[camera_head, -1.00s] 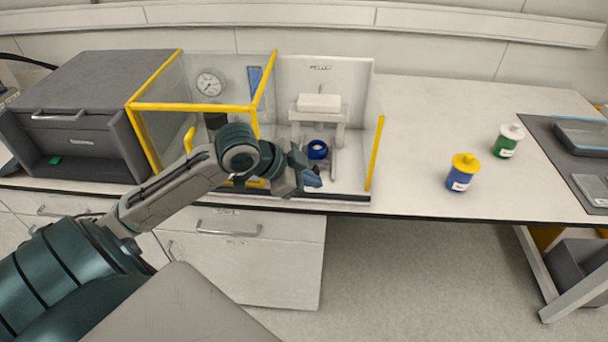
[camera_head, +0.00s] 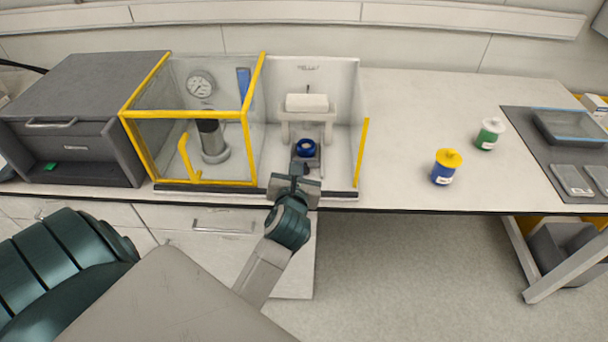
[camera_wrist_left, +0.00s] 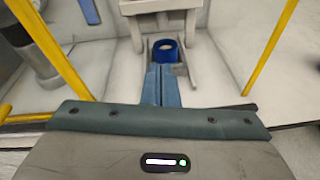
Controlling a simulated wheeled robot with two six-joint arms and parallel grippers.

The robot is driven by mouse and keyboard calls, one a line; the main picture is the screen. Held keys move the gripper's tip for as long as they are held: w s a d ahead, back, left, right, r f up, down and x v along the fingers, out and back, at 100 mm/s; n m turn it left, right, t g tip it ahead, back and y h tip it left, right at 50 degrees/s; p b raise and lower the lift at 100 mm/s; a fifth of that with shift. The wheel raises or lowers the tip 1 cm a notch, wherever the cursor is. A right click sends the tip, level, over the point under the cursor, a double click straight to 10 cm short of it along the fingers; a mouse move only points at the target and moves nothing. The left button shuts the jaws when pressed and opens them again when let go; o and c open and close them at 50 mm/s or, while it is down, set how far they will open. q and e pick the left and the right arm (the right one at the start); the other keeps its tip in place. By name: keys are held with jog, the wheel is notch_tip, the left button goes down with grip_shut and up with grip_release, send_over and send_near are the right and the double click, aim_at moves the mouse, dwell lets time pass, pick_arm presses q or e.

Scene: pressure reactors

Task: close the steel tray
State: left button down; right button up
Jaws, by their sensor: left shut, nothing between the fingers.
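The steel tray (camera_head: 314,165) extends toward me from under the white press frame in the open white bay marked "PELLET". A dark blue ring-shaped cup (camera_head: 306,147) sits on it; the cup also shows in the left wrist view (camera_wrist_left: 166,46). My left gripper (camera_head: 299,168) is in front of the tray, pointing into the bay. Its blue fingers (camera_wrist_left: 161,84) are shut and empty, close in front of the cup and covering part of the tray. I cannot tell whether they touch it. My right gripper is not in view.
A clear guarded cell with yellow edges (camera_head: 188,112) stands left of the bay, holding a gauge and a cylinder. A yellow post (camera_head: 361,152) stands at the bay's right. Blue (camera_head: 444,172) and green (camera_head: 487,138) jars stand farther right, with clear bench between.

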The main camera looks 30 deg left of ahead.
aim_at(305, 174)
pick_arm(q)
notch_tip(305, 174, down, 5)
jog(key=s+d+n+g+h, duration=0.1)
jog(key=s+d+n+g, duration=0.1)
jog(key=g, duration=0.1)
jog(key=p+x, duration=0.1)
jog(key=x, duration=0.5)
jog(key=p+x, duration=0.1)
jog(key=x, duration=0.2)
jog(key=shift+w+d+r+p, duration=0.2)
jog(key=shift+w+d+p, duration=0.05)
jog(key=shift+w+p, duration=0.05)
jog(key=shift+w+a+f, duration=0.25)
jog(key=shift+w+f, duration=0.05)
jog(key=shift+w, duration=0.05)
